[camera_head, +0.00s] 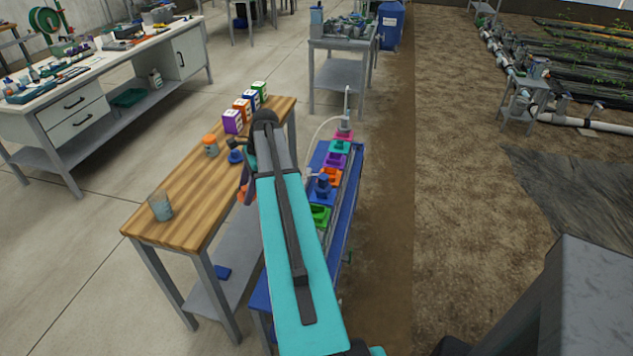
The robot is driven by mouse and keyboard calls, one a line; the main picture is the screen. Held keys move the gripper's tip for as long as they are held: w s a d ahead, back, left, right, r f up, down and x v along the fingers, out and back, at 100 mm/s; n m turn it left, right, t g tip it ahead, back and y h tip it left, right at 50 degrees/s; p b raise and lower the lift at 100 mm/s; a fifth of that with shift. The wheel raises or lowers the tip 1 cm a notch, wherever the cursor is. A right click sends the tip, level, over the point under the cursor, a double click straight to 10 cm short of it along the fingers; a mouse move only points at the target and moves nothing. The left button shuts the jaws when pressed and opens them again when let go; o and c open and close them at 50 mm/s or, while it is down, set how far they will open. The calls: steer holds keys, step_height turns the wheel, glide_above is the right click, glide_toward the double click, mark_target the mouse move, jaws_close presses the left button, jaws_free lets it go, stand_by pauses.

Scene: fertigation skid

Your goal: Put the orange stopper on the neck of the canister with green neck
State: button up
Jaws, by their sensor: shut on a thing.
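My arm reaches up from the bottom and hides much of its own end. My gripper (246,188) shows only in part at the arm's left side, above the right edge of the wooden bench. It is shut on a small orange piece, which looks like the orange stopper (242,196). The green-topped unit (319,215), apparently the canister with green neck, is nearest in a row on the blue skid (347,217), right of my arm. My arm partly covers it, and its neck is not clear. The gripper is left of it, apart from it.
Blue, orange, purple, teal and pink units (335,160) continue the row; a tube rises from the far end. The wooden bench (185,210) holds a glass (160,205), an orange-lidded jar (210,145), a blue piece (235,156) and several coloured boxes (242,110). Bare ground lies right.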

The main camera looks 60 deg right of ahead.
steer(key=s+d+f+m+t+h, duration=0.1)
steer(key=s+d+m, duration=0.6)
steer(key=s+d, duration=0.9)
steer(key=shift+d+f+t+h+p, duration=0.35)
steer(key=shift+f+h, duration=0.25)
steer(key=shift+f, duration=0.35)
steer(key=shift+w+f, duration=0.1)
step_height(320, 180, down, 10)
steer(key=b, duration=0.6)
steer(key=shift+r, duration=0.2)
steer(key=shift+a, duration=0.1)
steer(key=o, duration=1.1)
